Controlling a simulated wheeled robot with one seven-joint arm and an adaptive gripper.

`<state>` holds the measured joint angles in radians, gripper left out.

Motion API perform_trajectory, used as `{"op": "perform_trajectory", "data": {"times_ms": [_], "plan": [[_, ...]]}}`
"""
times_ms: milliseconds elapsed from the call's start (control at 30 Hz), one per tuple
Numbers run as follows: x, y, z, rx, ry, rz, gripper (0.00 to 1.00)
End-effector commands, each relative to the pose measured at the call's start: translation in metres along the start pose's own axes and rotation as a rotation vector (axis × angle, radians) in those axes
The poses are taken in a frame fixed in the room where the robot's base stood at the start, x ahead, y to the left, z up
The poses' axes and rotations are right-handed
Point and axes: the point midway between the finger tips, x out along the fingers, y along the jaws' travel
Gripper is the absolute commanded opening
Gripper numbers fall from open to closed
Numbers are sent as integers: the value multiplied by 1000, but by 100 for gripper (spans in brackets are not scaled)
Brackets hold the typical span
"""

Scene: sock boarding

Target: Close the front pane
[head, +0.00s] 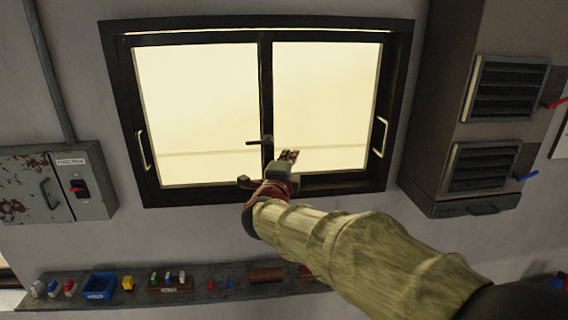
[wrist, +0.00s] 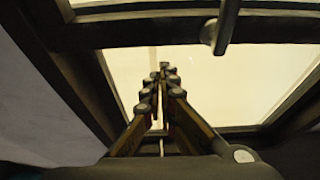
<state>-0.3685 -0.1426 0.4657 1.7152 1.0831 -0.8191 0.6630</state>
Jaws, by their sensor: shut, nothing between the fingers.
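A dark-framed sliding window (head: 118,92) fills the upper middle of the head view. Its left pane (head: 195,105) and right pane (head: 325,95) sit side by side and meet at a dark middle stile; I cannot tell which is the front one. A pale handle stands at the left (head: 142,150) and another at the right (head: 379,138). A dark latch lever (head: 258,142) juts from the stile; a lever also shows in the wrist view (wrist: 226,25). My gripper (head: 290,155) is shut and empty, just right of the stile, below the lever. Its fingers (wrist: 164,75) point at the bright glass; contact is unclear.
A shelf (head: 225,285) below the window holds a blue bin (head: 99,285) and small coloured items. An electrical box (head: 90,190) hangs at the left. A vented cabinet (head: 440,160) projects at the right. The wall just below the window looks clear.

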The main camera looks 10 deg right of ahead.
Motion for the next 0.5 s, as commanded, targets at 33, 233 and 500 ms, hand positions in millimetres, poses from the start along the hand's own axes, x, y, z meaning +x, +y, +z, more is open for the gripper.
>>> {"op": "perform_trajectory", "data": {"times_ms": [33,233,500], "plan": [[6,2,-7,2,3,-2,0],[-28,-1,-6,3,-3,-2,0],[-74,-1,-7,3,0,-2,0]]}}
